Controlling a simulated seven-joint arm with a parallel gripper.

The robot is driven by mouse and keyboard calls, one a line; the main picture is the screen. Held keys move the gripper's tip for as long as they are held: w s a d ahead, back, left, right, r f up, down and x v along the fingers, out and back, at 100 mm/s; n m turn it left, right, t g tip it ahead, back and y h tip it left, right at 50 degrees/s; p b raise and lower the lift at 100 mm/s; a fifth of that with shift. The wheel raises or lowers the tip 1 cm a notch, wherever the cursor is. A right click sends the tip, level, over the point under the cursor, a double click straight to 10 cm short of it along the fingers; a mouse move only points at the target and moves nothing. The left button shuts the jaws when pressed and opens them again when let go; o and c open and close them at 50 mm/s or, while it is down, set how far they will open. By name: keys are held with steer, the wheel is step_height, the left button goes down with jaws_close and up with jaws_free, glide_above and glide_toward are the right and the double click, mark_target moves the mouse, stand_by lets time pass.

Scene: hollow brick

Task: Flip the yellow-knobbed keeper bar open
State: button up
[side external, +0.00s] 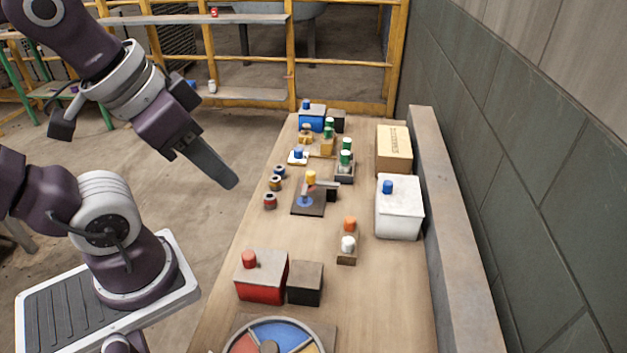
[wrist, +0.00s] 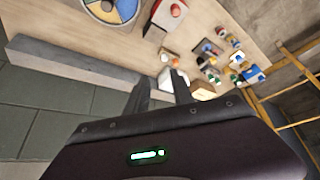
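The yellow knob (side external: 310,177) stands at one end of a grey keeper bar (side external: 325,186), over a dark base plate (side external: 309,209) near the middle of the bench. A blue piece (side external: 304,200) sits on the plate under the bar, with something reddish beside it. A dark block (side external: 333,193) is at the bar's right end. The assembly looks small in the wrist view (wrist: 208,48), with details unclear. My gripper (side external: 232,185) hangs in the air left of the bench, apart from the bar. In the wrist view its two fingers (wrist: 160,77) are spread and empty.
A white box with blue knob (side external: 399,210) and a cardboard box (side external: 394,149) stand right, beside a low wall (side external: 455,220). Orange and white knobs (side external: 348,235), a red box (side external: 262,280) and a coloured wheel (side external: 275,335) are nearer. Several green- and blue-knobbed pieces stand behind.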

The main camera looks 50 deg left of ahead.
steer(key=w, duration=0.1)
steer(key=w+r+n, duration=0.1)
steer(key=w+n, duration=0.1)
steer(key=shift+w+a+r+g, duration=0.25)
steer(key=shift+w+a+g, duration=0.1)
steer(key=shift+g, duration=0.05)
jaws_close()
steer(key=w+a+f+n+g+h, duration=0.1)
steer(key=w+a+n, duration=0.45)
steer(key=w, duration=0.25)
steer(key=w+a+f+n+g, duration=0.1)
steer(key=w+a+n, duration=0.45)
steer(key=w, duration=0.35)
steer(key=w+a+f+n+h, duration=0.1)
steer(key=w+a+f+n, duration=0.2)
steer(key=a+f+n, duration=0.3)
steer(key=w+a+f+n+h, duration=0.1)
steer(key=w+a+f+n, duration=0.2)
steer(key=a+f, duration=1.1)
steer(key=a+n, duration=0.2)
steer(key=shift+w+a+f+n+h, duration=0.2)
steer(key=shift+a+n+h, duration=0.1)
steer(key=shift+n, duration=0.1)
